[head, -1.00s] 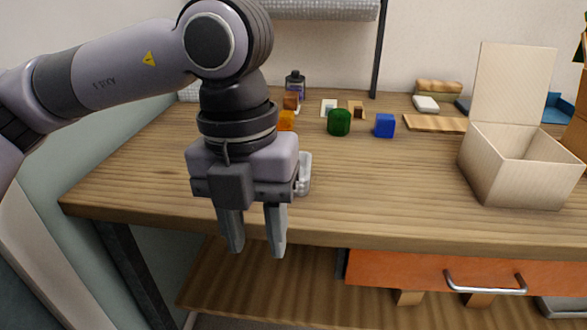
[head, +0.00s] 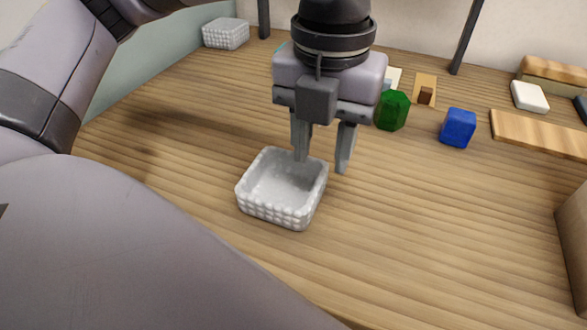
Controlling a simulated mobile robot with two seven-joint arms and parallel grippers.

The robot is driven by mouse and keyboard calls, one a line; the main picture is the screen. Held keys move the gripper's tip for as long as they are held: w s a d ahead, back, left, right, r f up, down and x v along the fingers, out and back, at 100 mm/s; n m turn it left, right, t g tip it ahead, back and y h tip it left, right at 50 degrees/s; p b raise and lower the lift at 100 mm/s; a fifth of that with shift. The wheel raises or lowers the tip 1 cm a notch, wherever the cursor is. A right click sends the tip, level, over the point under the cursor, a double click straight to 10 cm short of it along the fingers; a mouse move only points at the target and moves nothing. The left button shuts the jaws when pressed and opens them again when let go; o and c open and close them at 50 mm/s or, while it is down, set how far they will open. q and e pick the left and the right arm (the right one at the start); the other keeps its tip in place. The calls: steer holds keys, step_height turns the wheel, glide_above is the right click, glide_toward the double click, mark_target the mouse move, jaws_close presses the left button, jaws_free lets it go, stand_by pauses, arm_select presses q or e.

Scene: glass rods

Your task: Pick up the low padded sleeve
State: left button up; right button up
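The low padded sleeve (head: 268,208) is a white, open-topped, quilted box low on the wooden table, near the middle of the head view. My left gripper (head: 323,164) points down at its far right corner, fingers apart. One finger overlaps the sleeve's far rim in the picture; the other is outside, to the right. I cannot tell whether either finger touches it. The gripper holds nothing that I can see. My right gripper is out of view.
A green block (head: 391,111) and a blue cube (head: 458,128) stand right of the gripper. Another white quilted object (head: 226,34) sits at the back left. A wooden board (head: 540,135) lies at the right.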

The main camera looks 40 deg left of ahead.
mark_target(316, 185)
arm_select(q)
steer(key=f, duration=0.2)
steer(key=s+f, duration=0.1)
steer(key=f, duration=0.1)
steer(key=shift+f, duration=1)
jaws_close()
